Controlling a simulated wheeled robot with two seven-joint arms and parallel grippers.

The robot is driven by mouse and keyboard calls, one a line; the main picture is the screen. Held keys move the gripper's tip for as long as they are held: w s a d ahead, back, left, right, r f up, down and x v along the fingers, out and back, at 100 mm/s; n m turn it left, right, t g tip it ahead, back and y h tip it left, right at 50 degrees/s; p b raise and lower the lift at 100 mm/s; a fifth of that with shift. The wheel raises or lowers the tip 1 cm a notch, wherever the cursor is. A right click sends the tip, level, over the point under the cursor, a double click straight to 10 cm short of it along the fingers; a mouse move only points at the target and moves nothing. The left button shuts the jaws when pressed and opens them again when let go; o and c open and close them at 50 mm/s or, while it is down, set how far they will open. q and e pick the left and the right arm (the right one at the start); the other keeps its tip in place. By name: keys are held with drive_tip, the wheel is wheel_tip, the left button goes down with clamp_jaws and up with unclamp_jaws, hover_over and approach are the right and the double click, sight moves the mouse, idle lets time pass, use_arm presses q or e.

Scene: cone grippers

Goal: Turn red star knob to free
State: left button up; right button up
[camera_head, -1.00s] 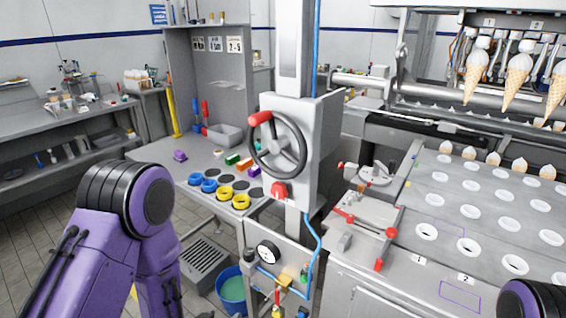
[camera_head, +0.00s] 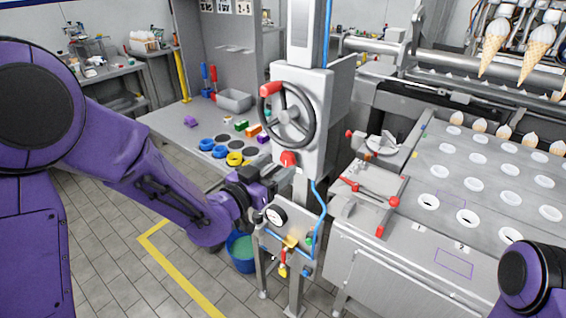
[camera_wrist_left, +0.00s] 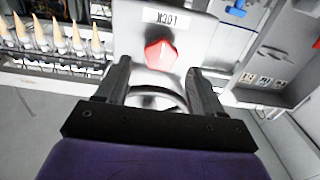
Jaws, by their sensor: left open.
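The red star knob (camera_head: 289,158) sits on the front of the light grey column housing, below the black handwheel (camera_head: 287,115). In the left wrist view the red star knob (camera_wrist_left: 161,55) shows just beyond the fingertips, roughly midway between them and slightly left of the picture's centre. My left gripper (camera_wrist_left: 158,78) is open with nothing between its fingers. In the head view my left gripper (camera_head: 278,174) is close to the knob, at its lower left, and its fingers are partly hidden. Only a purple part of my right arm shows at the lower right.
A pressure gauge (camera_head: 276,215) and a blue hose (camera_head: 318,215) are below the knob. A red-handled clamp fixture (camera_head: 368,190) stands on the machine deck to the right. Blue and yellow rings (camera_head: 235,159) lie on the bench behind.

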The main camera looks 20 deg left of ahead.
sight(286, 159)
use_arm(q)
drive_tip(key=x, duration=0.3)
drive_tip(key=shift+w+d+p, duration=0.1)
drive_tip(key=shift+w+p, duration=0.3)
drive_tip(key=c, duration=1)
